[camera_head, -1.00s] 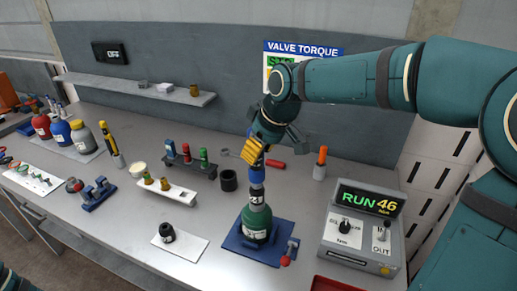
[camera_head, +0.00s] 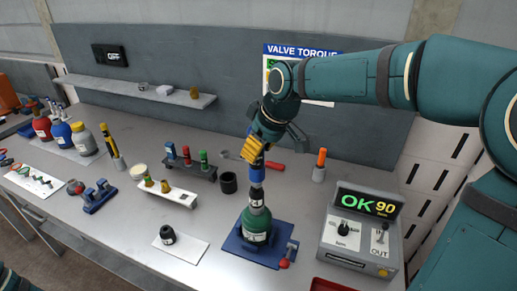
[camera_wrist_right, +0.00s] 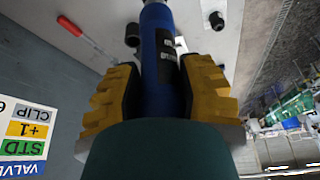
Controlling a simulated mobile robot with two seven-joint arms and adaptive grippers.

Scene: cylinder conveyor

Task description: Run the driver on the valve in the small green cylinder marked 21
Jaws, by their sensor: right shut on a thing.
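The small green cylinder (camera_head: 256,227) stands upright on a blue mat (camera_head: 235,247) in the head view. Its marking is too small to read here. My right gripper (camera_head: 255,150) is shut on the blue driver (camera_head: 257,172), which stands upright on top of the cylinder and covers the valve. The driver also shows between the yellow finger pads in the right wrist view (camera_wrist_right: 160,60). The controller box (camera_head: 360,230) at the right has a display (camera_head: 367,203) reading "OK 90" in green and yellow. My left gripper is not in view.
A small red-handled clamp (camera_head: 288,257) is at the mat's right edge. A black cup (camera_head: 228,182), a rack with several coloured pieces (camera_head: 190,167) and a white block (camera_head: 180,194) stand to the left. A black knob (camera_head: 167,234) sits on a white sheet at front left.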

